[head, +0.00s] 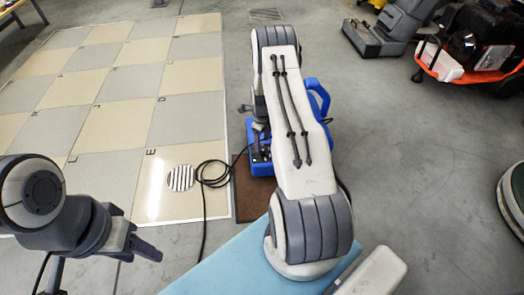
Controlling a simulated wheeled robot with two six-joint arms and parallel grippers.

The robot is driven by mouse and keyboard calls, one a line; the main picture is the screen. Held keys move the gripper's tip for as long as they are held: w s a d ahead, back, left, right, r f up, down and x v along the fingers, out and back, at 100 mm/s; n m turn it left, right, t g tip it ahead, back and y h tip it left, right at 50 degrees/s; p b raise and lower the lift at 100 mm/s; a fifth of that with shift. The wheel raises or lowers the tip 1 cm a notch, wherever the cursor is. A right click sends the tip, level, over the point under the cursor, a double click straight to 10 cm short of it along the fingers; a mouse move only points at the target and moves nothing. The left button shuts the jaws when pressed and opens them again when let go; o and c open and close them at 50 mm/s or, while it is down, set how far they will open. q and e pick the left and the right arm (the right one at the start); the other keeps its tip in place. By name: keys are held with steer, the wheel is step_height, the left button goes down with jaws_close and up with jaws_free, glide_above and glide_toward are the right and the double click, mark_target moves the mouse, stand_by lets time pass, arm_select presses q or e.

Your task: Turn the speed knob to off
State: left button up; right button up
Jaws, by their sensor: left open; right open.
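A blue machine (261,163) with a blue handle (319,95) stands on a brown mat beside the tiled floor. My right arm reaches over it and covers much of it. My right gripper (255,118) is at the machine's left side, partly hidden behind my arm; it is open. Small dark parts show on the machine near the gripper, but I cannot make out the speed knob or its setting. I cannot tell whether the gripper touches anything. My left gripper (104,272) is open and empty at the lower left, away from the machine.
A black cable (204,205) runs from the machine over the tiles (110,170), past a striped round pad (180,178). The brown mat (250,200) and a light-blue surface (225,265) lie nearer me. An orange machine (465,70) stands at the upper right.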

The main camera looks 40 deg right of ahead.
mark_target(262, 148)
step_height(262, 148, down, 4)
steer(key=shift+r+b, duration=0.2)
steer(key=shift+b, duration=0.45)
arm_select(q)
step_height(262, 148, down, 2)
steer(key=shift+f, duration=0.1)
arm_select(e)
jaws_close()
arm_select(q)
steer(key=shift+r, duration=0.2)
arm_select(e)
steer(key=shift+r, duration=0.1)
